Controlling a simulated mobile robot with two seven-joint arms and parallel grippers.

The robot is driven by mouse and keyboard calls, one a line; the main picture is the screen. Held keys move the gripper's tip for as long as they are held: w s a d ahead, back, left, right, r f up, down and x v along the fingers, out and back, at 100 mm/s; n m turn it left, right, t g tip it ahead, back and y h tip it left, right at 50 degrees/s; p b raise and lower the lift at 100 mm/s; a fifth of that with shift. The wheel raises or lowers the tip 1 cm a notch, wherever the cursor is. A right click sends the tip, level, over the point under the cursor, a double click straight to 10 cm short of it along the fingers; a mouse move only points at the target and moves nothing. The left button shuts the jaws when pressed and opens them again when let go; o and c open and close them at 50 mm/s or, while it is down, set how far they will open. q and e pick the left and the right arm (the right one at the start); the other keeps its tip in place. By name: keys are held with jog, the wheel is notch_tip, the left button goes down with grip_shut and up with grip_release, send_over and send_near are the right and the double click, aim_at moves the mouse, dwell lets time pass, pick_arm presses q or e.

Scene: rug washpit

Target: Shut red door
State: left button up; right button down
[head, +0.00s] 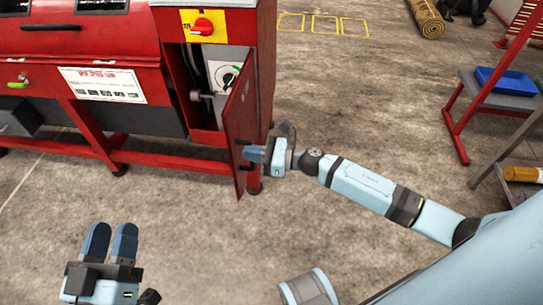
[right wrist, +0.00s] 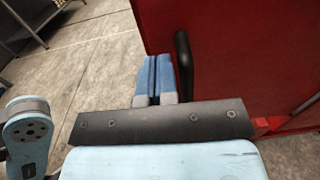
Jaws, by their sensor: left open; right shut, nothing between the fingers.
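The red door (head: 238,122) of the red machine stands partly open, showing the cabinet interior (head: 203,85) behind it. It also fills much of the right side of the right wrist view (right wrist: 225,55). Its black handle (right wrist: 184,65) is upright there. My right gripper (head: 252,154) is shut and empty at the door's lower part. In the right wrist view its blue fingers (right wrist: 153,78) are together just left of the handle; whether they touch it I cannot tell. My left gripper (head: 111,240) is open and empty, over the floor at the lower left, away from the door.
The red machine (head: 85,55) stands on red legs at the upper left. A red switch (head: 203,26) is on a yellow plate above the opening. A rack (head: 462,125) with a blue tray (head: 505,79) stands at the right. The floor (head: 345,110) between is clear.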

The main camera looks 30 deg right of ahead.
jog(key=shift+x, duration=1.25)
pick_arm(q)
jog(key=shift+f, duration=0.3)
